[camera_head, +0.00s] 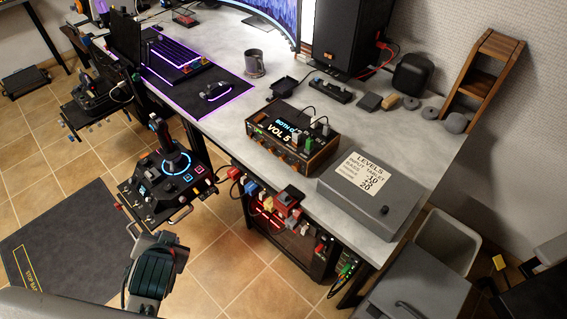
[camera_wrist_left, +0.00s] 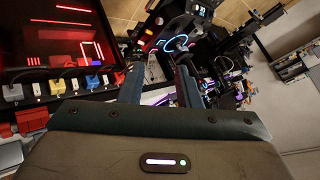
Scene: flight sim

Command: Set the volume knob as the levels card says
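The control box (camera_head: 312,152) with wooden sides stands near the desk's front edge. Its top display (camera_head: 279,132) reads "VOL 5" under a line starting "BOTH", partly hidden by plugs. Small knobs (camera_head: 268,142) line its front edge; I cannot tell which is volume. The levels card (camera_head: 362,177) lies on a grey case to the right. It is headed "LEVELS", with input and target columns; its last number looks like 20, and small row names are blurred. My left gripper (camera_head: 166,242) is empty, below and left of the desk. Its fingers (camera_wrist_left: 158,82) are apart. My right gripper is out of view.
The grey case (camera_head: 385,211) stands beside the control box. Plugs (camera_head: 262,194) and a red-lit computer (camera_head: 285,230) are under the desk edge. A joystick panel (camera_head: 172,175) stands beyond my left gripper. A mug (camera_head: 253,64) and speaker (camera_head: 347,38) stand farther back.

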